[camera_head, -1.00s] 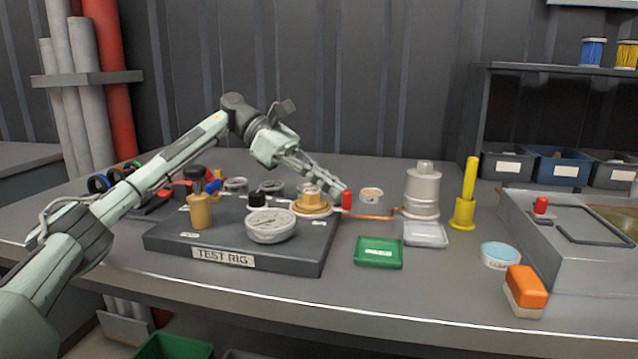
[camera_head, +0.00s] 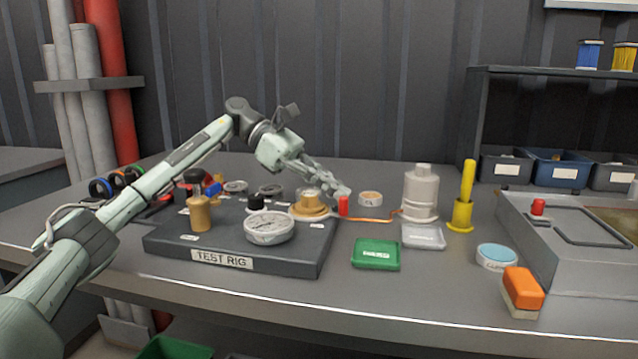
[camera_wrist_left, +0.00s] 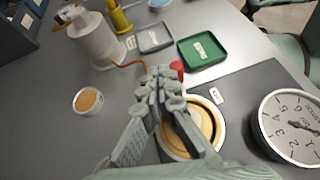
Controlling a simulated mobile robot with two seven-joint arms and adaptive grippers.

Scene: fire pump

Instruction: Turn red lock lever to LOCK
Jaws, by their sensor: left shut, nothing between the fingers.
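The red lock lever (camera_head: 343,206) stands at the right edge of the test rig (camera_head: 225,261), beside the brass fitting (camera_head: 309,205). In the left wrist view the red lever (camera_wrist_left: 177,69) shows just past my fingertips, partly hidden by them. My left gripper (camera_head: 342,190) is shut and empty, with its fingertips right at the lever; I cannot tell whether they touch it. In the left wrist view my left gripper (camera_wrist_left: 160,75) reaches over the brass fitting (camera_wrist_left: 208,125). My right gripper is not in view.
A pressure gauge (camera_head: 269,228) sits on the rig in front of the fitting. A copper tube (camera_head: 370,219) runs right to a grey cylinder (camera_head: 420,195). The table front is clear.

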